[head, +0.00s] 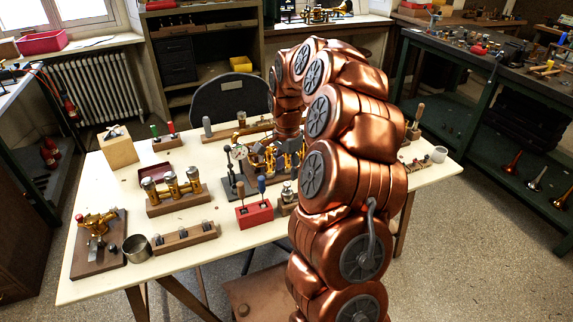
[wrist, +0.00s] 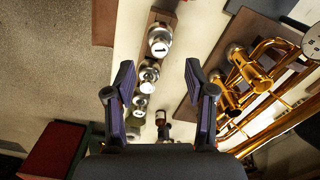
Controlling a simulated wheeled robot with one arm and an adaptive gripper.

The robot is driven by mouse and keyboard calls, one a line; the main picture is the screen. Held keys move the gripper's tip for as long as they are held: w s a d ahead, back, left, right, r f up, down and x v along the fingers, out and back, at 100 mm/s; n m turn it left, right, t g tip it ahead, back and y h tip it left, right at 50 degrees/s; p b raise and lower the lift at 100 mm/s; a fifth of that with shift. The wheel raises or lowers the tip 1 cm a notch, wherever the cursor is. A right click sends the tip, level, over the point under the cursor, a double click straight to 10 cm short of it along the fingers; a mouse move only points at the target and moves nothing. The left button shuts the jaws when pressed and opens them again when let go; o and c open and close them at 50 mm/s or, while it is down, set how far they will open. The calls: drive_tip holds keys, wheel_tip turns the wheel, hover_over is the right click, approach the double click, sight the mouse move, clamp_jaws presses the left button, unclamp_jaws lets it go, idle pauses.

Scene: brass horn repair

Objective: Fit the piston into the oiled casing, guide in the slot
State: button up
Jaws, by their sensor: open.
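My gripper (wrist: 160,78) is open and empty in the wrist view, its two dark fingers apart. A row of silver-topped pistons (wrist: 158,42) stands in a narrow wooden rack, seen between and beyond the fingers; none is touched. The brass casing assembly (wrist: 240,68), with tubes, lies on a dark wooden base to the right of the right finger. In the head view my gripper (head: 283,162) is small and dark over brass parts (head: 258,160) on the bench, partly hidden by my arm. I cannot tell the slot or the guide in either view.
The pale workbench (head: 100,220) holds a brass valve set (head: 172,190), a red tool block (head: 254,214), a metal cup (head: 137,248) and a dial gauge (head: 240,152). In the wrist view a dark red box (wrist: 55,148) lies lower left. Floor shows at upper left.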

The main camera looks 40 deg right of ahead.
sight(287, 184)
wheel_tip(287, 184, down, 7)
drive_tip(key=shift+r+p, duration=0.15)
drive_tip(key=shift+p, duration=0.7)
clamp_jaws()
drive_tip(key=shift+r, duration=0.15)
drive_tip(key=shift+r, duration=4.85)
drive_tip(key=shift+b, duration=0.3)
